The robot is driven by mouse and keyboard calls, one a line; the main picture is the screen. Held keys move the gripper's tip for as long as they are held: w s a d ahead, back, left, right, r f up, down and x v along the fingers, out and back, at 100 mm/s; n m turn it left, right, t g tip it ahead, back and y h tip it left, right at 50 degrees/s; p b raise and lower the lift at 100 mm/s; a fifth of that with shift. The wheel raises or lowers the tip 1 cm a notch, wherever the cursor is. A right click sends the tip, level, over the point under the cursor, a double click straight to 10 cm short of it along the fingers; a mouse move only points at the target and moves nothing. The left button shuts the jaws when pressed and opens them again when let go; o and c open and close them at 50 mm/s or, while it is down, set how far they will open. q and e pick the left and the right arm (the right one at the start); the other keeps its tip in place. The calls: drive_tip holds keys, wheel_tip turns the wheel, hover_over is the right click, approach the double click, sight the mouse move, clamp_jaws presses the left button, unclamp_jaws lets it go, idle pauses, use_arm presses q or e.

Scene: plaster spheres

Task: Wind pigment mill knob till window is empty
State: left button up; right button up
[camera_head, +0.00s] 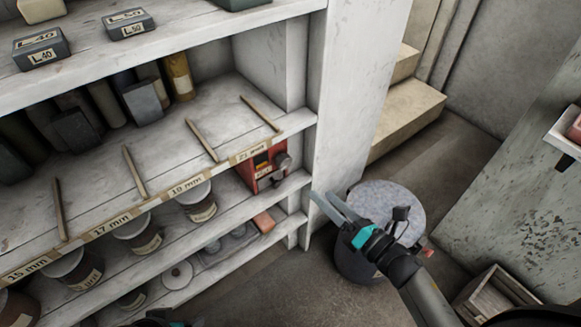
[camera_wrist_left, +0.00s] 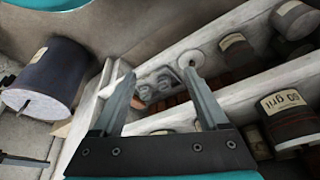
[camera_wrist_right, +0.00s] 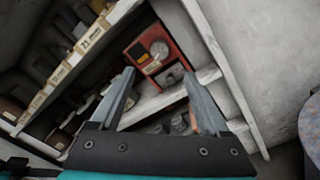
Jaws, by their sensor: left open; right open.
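The red pigment mill (camera_head: 262,170) sits on a white shelf below the 21 mm label, near the shelf's right end. Its grey round knob (camera_head: 282,161) faces out. My left gripper (camera_wrist_left: 160,74) is open and empty, facing lower shelves; in the head view only a bit of that arm shows at the bottom edge.
Labelled tubs (camera_head: 196,202) stand along the mill's shelf to its left. A reddish block (camera_head: 264,222) lies on the shelf below. The shelf's white end post (camera_head: 345,110) is close to my right gripper. A dark drum (camera_head: 365,262) stands on the floor, partly behind my right arm.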

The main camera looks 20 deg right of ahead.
sight(287, 164)
drive_tip(key=b+x, duration=0.2)
drive_tip(key=x, duration=0.9)
use_arm(q)
drive_tip(key=shift+t+h, duration=0.3)
drive_tip(key=shift+t, duration=0.6)
drive_tip(key=shift+w+d+r+b, duration=0.15)
drive_tip(key=shift+r, duration=0.65)
drive_tip(key=shift+w+d+r+b, duration=0.1)
drive_tip(key=shift+w+d+r, duration=0.1)
drive_tip(key=shift+r, duration=0.6)
drive_tip(key=shift+w+d+r+b, duration=0.1)
drive_tip(key=shift+d+r+b, duration=0.05)
drive_tip(key=shift+r, duration=0.65)
use_arm(e)
drive_tip(key=shift+x, duration=0.9)
drive_tip(key=shift+c, duration=0.2)
clamp_jaws()
